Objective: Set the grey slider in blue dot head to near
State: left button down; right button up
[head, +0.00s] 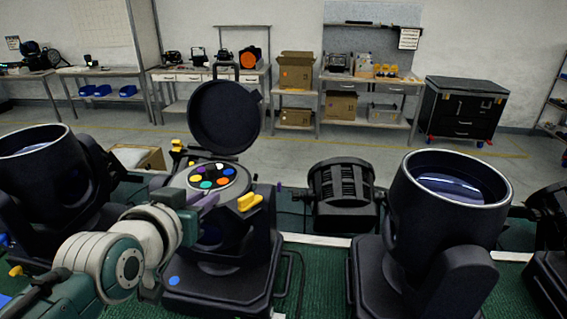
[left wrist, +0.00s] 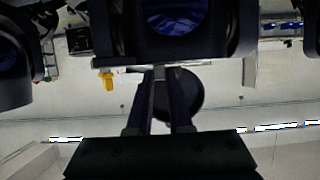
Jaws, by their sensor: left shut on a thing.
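The blue dot head (head: 225,270) is a dark moving-light fixture with a blue dot (head: 174,281) low on its base. Its round lid (head: 224,117) stands open behind a wheel of coloured discs (head: 214,178). My left gripper (head: 207,201) reaches in from the left, at the near left rim of this head. In the left wrist view the two fingers (left wrist: 160,82) are close together on a small grey piece, the grey slider (left wrist: 160,73), just below the head's dark body. In the head view the slider is largely hidden by the gripper. My right gripper is out of view.
Yellow latches (head: 249,202) stick out at the head's right side. Another large dark head (head: 445,215) stands to the right, one (head: 40,195) to the left, and a black can light (head: 343,190) between. Benches line the back wall; the floor before them is open.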

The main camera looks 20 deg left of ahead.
pick_arm(q)
jog(key=shift+s+a, duration=0.25)
jog(key=shift+a, duration=0.7)
jog(key=c, duration=0.8)
grip_release()
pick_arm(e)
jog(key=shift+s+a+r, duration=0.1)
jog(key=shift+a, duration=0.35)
pick_arm(q)
jog(key=v, duration=1)
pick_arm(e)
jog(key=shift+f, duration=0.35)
